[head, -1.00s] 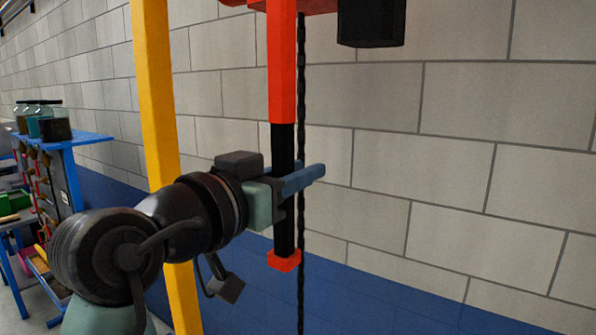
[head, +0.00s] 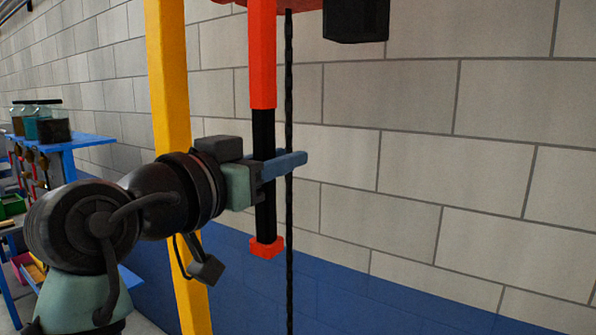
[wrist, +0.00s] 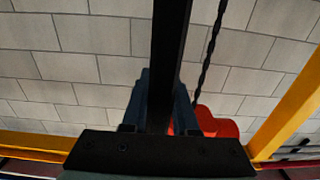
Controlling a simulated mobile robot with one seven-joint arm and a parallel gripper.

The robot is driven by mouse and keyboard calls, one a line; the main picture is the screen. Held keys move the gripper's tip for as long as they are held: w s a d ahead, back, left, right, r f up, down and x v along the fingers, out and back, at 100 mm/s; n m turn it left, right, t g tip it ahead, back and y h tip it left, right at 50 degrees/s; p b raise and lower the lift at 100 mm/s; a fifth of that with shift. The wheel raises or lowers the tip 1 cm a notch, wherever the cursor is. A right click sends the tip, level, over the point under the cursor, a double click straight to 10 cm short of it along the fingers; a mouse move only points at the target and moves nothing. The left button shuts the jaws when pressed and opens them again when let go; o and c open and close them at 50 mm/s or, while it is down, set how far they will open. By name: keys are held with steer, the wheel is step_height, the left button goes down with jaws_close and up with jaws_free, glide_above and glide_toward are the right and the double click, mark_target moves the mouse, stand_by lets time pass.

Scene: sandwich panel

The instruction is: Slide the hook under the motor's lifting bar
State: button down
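My gripper (head: 284,166) is closed around the black grip (head: 264,133) of an upright hoist handle, and its blue fingers reach past it. The handle has a red upper part (head: 263,60) and a red end piece (head: 266,247) below the gripper. In the wrist view the black grip (wrist: 168,60) runs between the two fingers (wrist: 160,100), with one finger on each side. A dark chain (head: 289,250) hangs just behind the handle and runs out of the bottom of the head view. The hook, the motor and its lifting bar are not in view.
A yellow post (head: 172,95) stands behind my arm. A red hoist body with a black box (head: 356,20) is overhead. A blue bench (head: 92,141) with jars stands at the far left. The block wall (head: 440,170) fills the background; the right side looks free.

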steer(key=shift+s+d, duration=0.1)
steer(key=shift+d, duration=0.1)
steer(key=c, duration=0.7)
jaws_free()
steer(key=shift+s+d, duration=0.25)
steer(key=shift+s, duration=0.05)
steer(key=shift+w+a, duration=0.25)
steer(key=shift+a, duration=0.05)
steer(key=shift+s, duration=0.1)
